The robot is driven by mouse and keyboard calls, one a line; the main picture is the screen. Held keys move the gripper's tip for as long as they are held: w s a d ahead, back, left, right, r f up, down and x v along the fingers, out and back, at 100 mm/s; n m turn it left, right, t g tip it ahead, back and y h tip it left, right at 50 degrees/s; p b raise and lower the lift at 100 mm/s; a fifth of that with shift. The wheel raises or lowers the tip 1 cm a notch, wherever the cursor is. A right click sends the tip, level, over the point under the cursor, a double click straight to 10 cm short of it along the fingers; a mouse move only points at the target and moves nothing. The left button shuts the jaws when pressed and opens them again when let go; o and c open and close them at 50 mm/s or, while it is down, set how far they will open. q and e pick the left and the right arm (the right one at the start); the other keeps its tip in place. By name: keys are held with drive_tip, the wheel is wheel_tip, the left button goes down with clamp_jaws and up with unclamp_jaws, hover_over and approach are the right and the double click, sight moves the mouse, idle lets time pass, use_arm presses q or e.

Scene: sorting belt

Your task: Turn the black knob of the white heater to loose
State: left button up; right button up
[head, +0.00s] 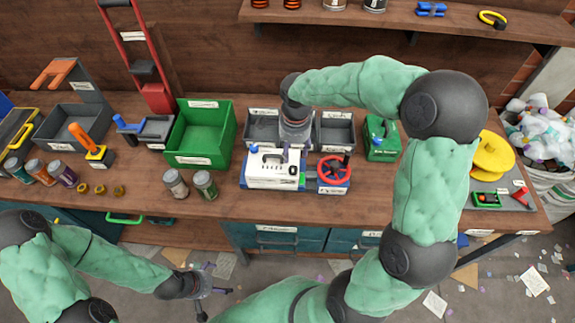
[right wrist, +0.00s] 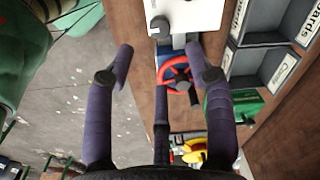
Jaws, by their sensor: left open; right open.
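The white heater (head: 262,182) stands on the workbench in the middle of the head view. Its black knob (head: 293,170) is on the right part of it. In the right wrist view the heater (right wrist: 200,14) is at the top, cut off by the edge, with the knob (right wrist: 158,27) at its lower left corner. My right gripper (head: 294,153) hangs over the heater, pointing down; its fingers (right wrist: 160,62) are spread, with nothing between them, and the knob lies beyond the tips. My left gripper (head: 216,290) is open and empty, in front of the bench over the floor.
A red handwheel (head: 334,169) on a blue base stands right beside the heater. Grey bins (head: 335,131) are behind it, a green bin (head: 201,135) at left, two jars (head: 205,184) nearer, and a green case (head: 381,138) at right. The bench front before the heater is clear.

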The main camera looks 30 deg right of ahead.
sight(293, 169)
wheel_tip(293, 169, down, 10)
drive_tip(key=shift+w+b, duration=0.15)
drive_tip(key=shift+b, duration=0.8)
clamp_jaws()
